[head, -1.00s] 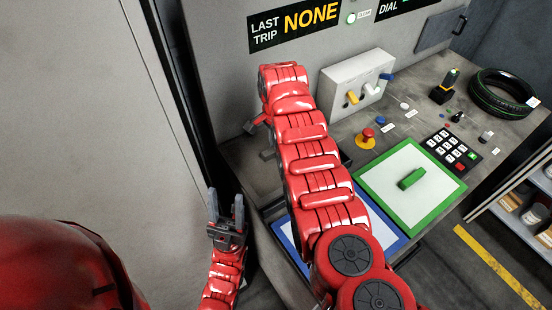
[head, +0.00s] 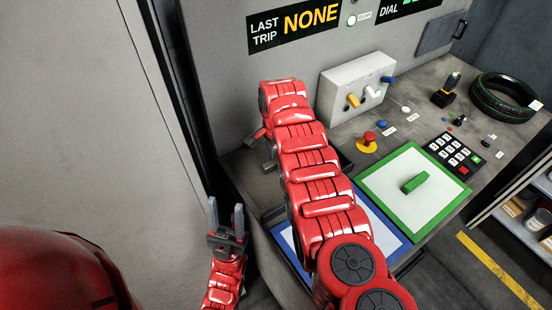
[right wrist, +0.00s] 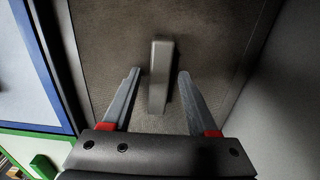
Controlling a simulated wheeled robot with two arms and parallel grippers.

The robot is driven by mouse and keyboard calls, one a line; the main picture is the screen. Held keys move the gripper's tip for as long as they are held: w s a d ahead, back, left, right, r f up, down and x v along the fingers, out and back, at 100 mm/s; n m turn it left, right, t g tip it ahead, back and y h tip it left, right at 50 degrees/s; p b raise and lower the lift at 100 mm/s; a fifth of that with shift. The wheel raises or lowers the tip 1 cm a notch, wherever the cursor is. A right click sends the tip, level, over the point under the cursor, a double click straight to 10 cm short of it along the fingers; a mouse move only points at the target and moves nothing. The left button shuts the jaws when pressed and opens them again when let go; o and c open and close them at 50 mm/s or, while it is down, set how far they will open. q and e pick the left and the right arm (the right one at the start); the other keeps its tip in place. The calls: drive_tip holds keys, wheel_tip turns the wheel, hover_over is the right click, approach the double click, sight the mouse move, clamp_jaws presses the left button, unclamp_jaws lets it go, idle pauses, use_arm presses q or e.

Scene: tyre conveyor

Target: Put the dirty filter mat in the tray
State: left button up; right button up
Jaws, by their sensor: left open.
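In the right wrist view, a brown-grey meshed mat (right wrist: 205,30) lies in a dark frame with a grey bar handle (right wrist: 160,65) standing on it; it looks like the dirty filter mat. My right gripper (right wrist: 159,73) is open, one finger on each side of the handle, with gaps on both sides. In the head view my red right arm hides most of this spot. A blue-edged white panel or tray (head: 385,222) lies beside it, partly behind my arm. My left gripper (head: 226,216) is open and empty, low at the left, away from the bench.
A green-edged white panel (head: 440,205) with a green handle (head: 414,183) lies on the bench. Behind it are a red button (head: 369,138), a keypad (head: 455,152), a switch box (head: 350,85) and a tyre (head: 500,97). A grey machine wall stands close behind my right arm.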

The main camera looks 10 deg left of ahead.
drive_tip(key=shift+r, duration=0.6)
wheel_tip(320, 180, up, 11)
drive_tip(key=b, duration=0.4)
drive_tip(key=shift+r, duration=0.15)
